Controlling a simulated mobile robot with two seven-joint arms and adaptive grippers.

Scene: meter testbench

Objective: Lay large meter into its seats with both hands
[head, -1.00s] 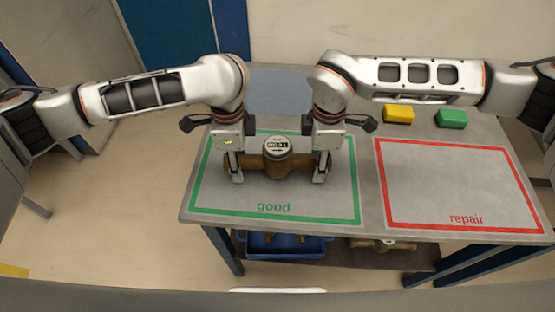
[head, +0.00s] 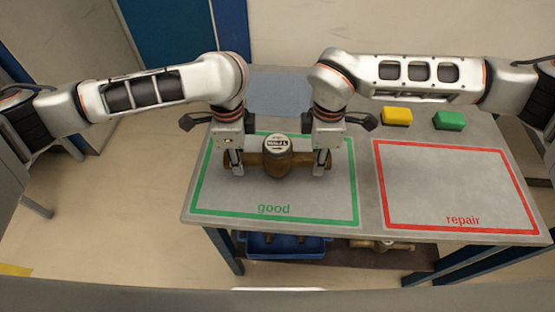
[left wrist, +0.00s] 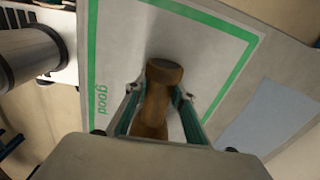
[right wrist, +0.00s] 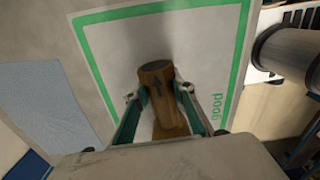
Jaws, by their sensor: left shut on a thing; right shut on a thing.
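The large meter (head: 278,160) is a brown, bronze-like pipe body with a round white-faced register on top. It is level over the green "good" area (head: 274,210) in the head view. My left gripper (head: 237,168) is shut on its left pipe end, which also shows in the left wrist view (left wrist: 157,95). Whether the meter touches the table is hard to tell. No seats are clearly visible.
The red "repair" area (head: 455,185) at the right is empty. A yellow block (head: 397,116) and a green block (head: 449,120) lie at the back right. A blue bin (head: 285,246) and a brass-coloured part (head: 395,245) are on the shelf below. A blue-grey patch (head: 278,92) lies behind the good area.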

